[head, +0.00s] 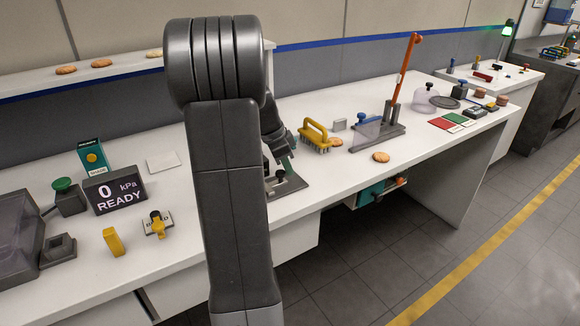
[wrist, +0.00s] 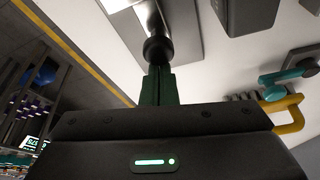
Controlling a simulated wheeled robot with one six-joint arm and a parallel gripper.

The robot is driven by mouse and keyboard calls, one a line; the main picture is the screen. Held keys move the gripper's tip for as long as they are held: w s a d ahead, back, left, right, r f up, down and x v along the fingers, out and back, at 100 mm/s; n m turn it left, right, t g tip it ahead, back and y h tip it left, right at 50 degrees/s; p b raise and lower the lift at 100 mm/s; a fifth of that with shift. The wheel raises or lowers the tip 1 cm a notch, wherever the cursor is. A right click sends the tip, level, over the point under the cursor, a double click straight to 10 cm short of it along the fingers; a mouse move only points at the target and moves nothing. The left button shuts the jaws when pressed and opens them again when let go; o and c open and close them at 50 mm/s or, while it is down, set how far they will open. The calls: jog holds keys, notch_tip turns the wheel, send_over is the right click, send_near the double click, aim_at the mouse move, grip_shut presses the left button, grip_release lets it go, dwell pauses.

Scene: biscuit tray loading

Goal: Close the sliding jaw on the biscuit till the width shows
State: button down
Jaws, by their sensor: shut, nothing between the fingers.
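My gripper (head: 286,163) reaches down over a dark measuring fixture (head: 292,187) on the counter, partly hidden behind my arm. In the wrist view its green fingertips (wrist: 158,86) are shut with nothing between them. They point at a round black knob (wrist: 158,50) on a stem by a pale metal plate (wrist: 188,28), which seems to belong to the sliding jaw. The tips are at or against the knob; I cannot tell if they touch. No biscuit shows in the fixture, and no width reading is legible. One biscuit (head: 381,157) lies on the counter to the right.
A yellow-handled brush (head: 316,136) stands just right of the fixture, with another biscuit (head: 336,142) beside it. A stand with an orange lever (head: 403,70) is farther right. A display (head: 116,191) reading "0 kPa READY" stands left. The counter's front edge is close to the fixture.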

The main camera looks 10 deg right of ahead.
jog(key=shift+a, duration=0.15)
jog(key=shift+f, duration=0.1)
jog(key=d, duration=0.3)
jog(key=shift+d, duration=0.3)
jog(key=shift+w+d+r, duration=0.1)
jog(key=shift+w+r, duration=0.1)
jog(key=shift+r, duration=0.3)
jog(key=shift+w+r, duration=0.15)
jog(key=shift+r, duration=0.3)
jog(key=v, duration=0.8)
jog(key=shift+s, duration=0.15)
jog(key=x, duration=0.9)
jog(key=shift+f, duration=0.35)
jog(key=shift+s+a+f, duration=0.1)
jog(key=shift+s+a, duration=0.1)
jog(key=shift+a, duration=1.6)
jog(key=shift+s, duration=0.1)
